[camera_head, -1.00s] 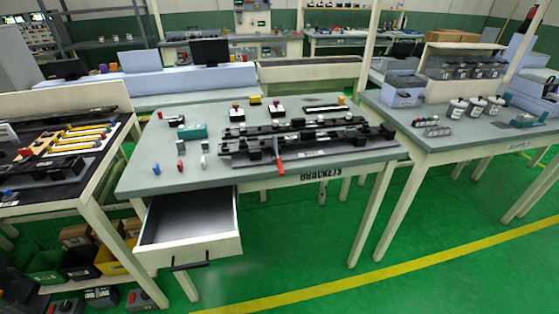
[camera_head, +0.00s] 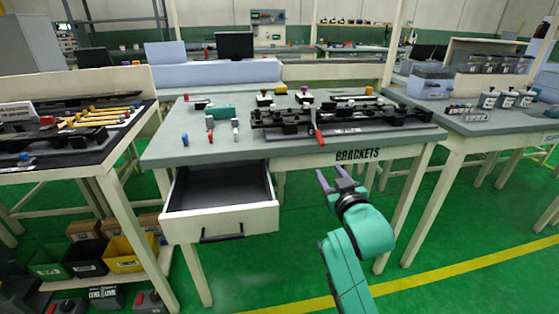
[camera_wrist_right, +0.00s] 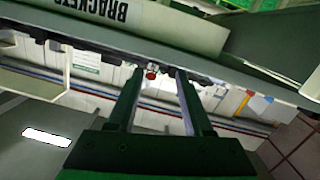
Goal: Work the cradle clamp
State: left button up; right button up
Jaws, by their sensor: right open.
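The cradle fixture is a long black assembly (camera_head: 350,118) on the right half of the grey-topped brackets table (camera_head: 215,152). The clamp cannot be made out clearly in the wrist view. My left gripper is not in view.
An open, empty drawer (camera_head: 218,226) juts from the table's front left. Small red, white and blue pieces stand on the table's left side, near a teal block (camera_head: 221,112). A side table with yellow-handled tools (camera_head: 85,120) is at left. Floor in front is clear.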

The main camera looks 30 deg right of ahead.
jog(key=t, duration=0.1)
send_near(322, 142)
jog(key=shift+h, duration=0.4)
jog(key=x, duration=1.2)
jog(key=shift+w+a, duration=0.1)
jog(key=shift+w, duration=0.3)
grip_shut()
jog(key=shift+f, duration=0.15)
